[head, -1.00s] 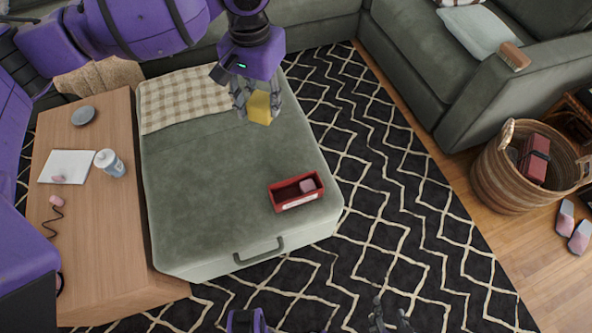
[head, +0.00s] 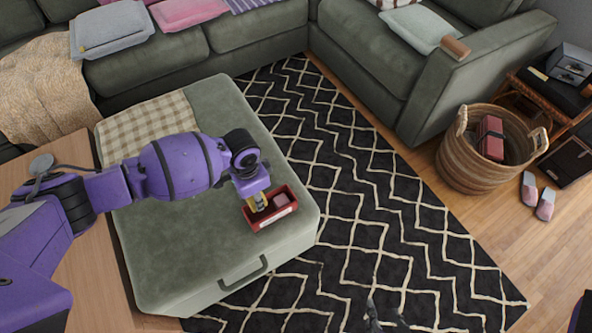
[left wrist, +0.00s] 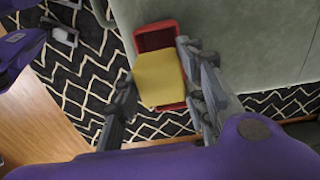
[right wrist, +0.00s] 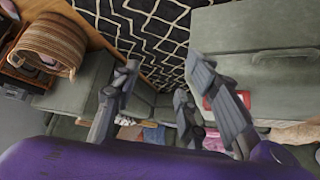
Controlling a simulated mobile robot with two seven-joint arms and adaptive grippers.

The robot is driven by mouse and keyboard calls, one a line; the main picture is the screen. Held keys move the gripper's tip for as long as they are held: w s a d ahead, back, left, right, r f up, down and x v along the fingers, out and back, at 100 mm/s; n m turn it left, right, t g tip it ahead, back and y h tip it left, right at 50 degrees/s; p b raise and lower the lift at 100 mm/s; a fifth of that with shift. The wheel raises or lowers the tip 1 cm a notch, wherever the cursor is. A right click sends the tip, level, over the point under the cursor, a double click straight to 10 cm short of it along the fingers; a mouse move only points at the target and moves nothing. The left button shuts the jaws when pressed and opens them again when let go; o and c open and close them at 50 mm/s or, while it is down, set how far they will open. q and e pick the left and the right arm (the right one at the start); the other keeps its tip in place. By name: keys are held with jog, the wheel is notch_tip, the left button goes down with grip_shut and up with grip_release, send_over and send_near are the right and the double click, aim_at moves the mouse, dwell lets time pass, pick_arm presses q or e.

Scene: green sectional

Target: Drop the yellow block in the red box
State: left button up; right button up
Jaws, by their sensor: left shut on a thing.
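The red box (head: 285,212) sits on the green ottoman near its right corner, with a small pink block (head: 281,201) inside. My left gripper (head: 258,201) is at the box's left side in the head view, shut on the yellow block. The left wrist view shows the yellow block (left wrist: 159,79) between the fingers, overlapping the red box (left wrist: 157,36) and hiding much of its inside. The height of the block over the box is hard to tell. My right gripper (right wrist: 163,80) is open and empty; its fingers also show at the bottom of the head view (head: 380,318).
The ottoman (head: 180,250) has a checked cloth (head: 150,130) at its far left. A wooden table (head: 85,280) stands left, partly behind my left arm. A wicker basket (head: 462,165) stands right on the floor beside slippers (head: 538,197). The patterned rug (head: 370,200) is clear.

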pick_arm(q)
jog(key=shift+s+f+b, duration=0.1)
jog(key=shift+f+b, duration=0.75)
jog(key=shift+f, duration=0.35)
jog(key=shift+f+b, duration=0.65)
jog(key=shift+f, duration=0.45)
jog(key=shift+f+b, duration=0.3)
jog(key=shift+f, duration=0.65)
pick_arm(e)
jog(key=shift+s+f, duration=0.15)
jog(key=shift+f, duration=1.65)
jog(key=shift+s, duration=0.1)
pick_arm(q)
jog(key=o, duration=1.2)
pick_arm(e)
jog(key=shift+s, duration=0.35)
pick_arm(q)
jog(key=shift+o, duration=0.2)
